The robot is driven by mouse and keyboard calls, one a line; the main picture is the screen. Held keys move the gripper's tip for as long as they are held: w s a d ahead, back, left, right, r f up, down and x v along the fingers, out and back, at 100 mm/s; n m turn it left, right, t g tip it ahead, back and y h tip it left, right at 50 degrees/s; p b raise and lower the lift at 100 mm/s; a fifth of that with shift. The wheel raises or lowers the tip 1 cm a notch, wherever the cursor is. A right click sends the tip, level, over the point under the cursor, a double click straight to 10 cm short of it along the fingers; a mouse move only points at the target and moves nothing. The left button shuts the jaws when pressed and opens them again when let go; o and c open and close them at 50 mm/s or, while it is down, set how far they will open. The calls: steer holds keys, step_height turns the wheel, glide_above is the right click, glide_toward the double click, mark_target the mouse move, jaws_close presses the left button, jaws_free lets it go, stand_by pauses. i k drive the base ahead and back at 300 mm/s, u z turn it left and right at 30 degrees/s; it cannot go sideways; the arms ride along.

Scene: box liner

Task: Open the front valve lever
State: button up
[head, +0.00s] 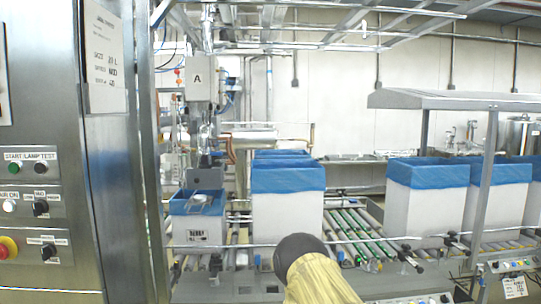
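I cannot clearly pick out the front valve lever. Small dark fittings (408,253) sit along the front rail of the conveyor, too small to identify. Piping (245,139) runs behind the boxes below a grey unit marked A (198,80), and any lever there is too small to make out. A part of my arm, yellow with a dark rounded end, rises at the bottom centre in front of the conveyor. My gripper does not show in this view.
A steel control cabinet (105,150) with buttons and knobs fills the left side. White boxes with blue liners (288,210) stand on the roller conveyor (350,230); more stand at right (425,205) under a metal canopy (455,99). A metal rail runs along the conveyor's front.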

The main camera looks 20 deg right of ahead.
mark_target(201, 153)
steer(key=z, duration=1.3)
steer(key=i, duration=1.55)
steer(key=u, duration=0.9)
